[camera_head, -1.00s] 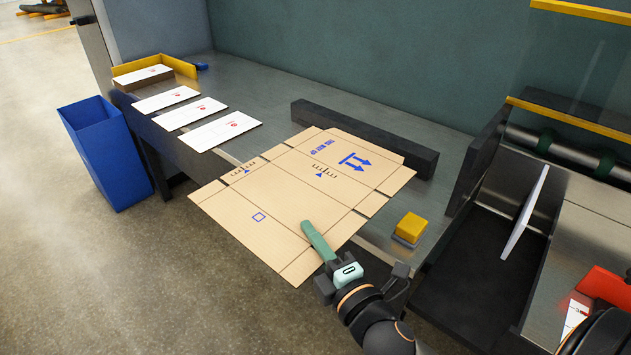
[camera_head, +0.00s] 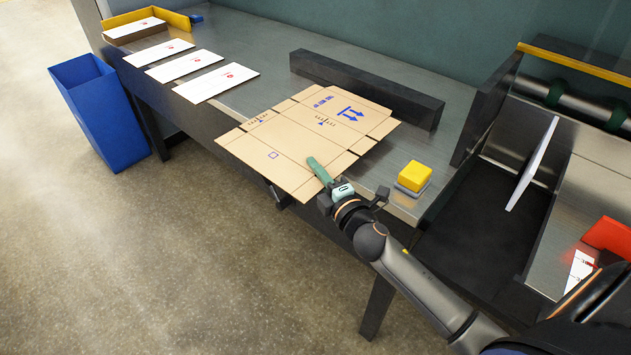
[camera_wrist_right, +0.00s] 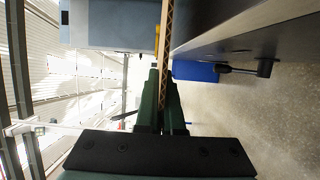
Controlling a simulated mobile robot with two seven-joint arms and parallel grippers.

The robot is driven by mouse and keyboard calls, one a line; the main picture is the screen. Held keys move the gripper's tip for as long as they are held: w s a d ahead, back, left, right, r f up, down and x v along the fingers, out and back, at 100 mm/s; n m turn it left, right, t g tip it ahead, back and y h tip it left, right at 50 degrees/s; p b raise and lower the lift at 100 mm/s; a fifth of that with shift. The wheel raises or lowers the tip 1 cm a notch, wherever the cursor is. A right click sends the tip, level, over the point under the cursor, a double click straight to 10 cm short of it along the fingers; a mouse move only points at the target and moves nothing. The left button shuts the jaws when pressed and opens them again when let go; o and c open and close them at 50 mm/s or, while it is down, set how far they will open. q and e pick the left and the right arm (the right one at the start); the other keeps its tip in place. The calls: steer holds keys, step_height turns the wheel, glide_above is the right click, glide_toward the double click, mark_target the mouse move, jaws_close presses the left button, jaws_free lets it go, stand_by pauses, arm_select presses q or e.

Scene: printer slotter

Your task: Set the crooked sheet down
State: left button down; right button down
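The crooked sheet is a flat tan cardboard blank (camera_head: 290,150) with blue printed arrows and marks. In the head view it lies at an angle over the metal table (camera_head: 262,42), its near part jutting past the front edge. I cannot tell whether it touches the table. My right gripper (camera_head: 318,170) is shut on its near right edge. In the right wrist view the sheet shows edge-on as a thin corrugated strip (camera_wrist_right: 167,45) between the fingers (camera_wrist_right: 161,95). My left gripper is not in view.
A dark bar (camera_head: 370,88) stands behind the sheet. A yellow block (camera_head: 414,174) on a grey base sits to its right. Several white printed sheets (camera_head: 215,83) lie at left, near a blue bin (camera_head: 100,115). A dark tray and roller machine (camera_head: 575,105) stand at right.

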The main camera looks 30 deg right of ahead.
step_height(320, 180, down, 3)
steer(key=shift+b, duration=0.65)
steer(key=shift+f, duration=0.25)
steer(key=shift+r, duration=0.1)
steer(key=shift+f, duration=0.25)
steer(key=c, duration=1)
jaws_free()
steer(key=shift+r, duration=0.1)
steer(key=shift+c, duration=0.2)
steer(key=shift+r, duration=0.1)
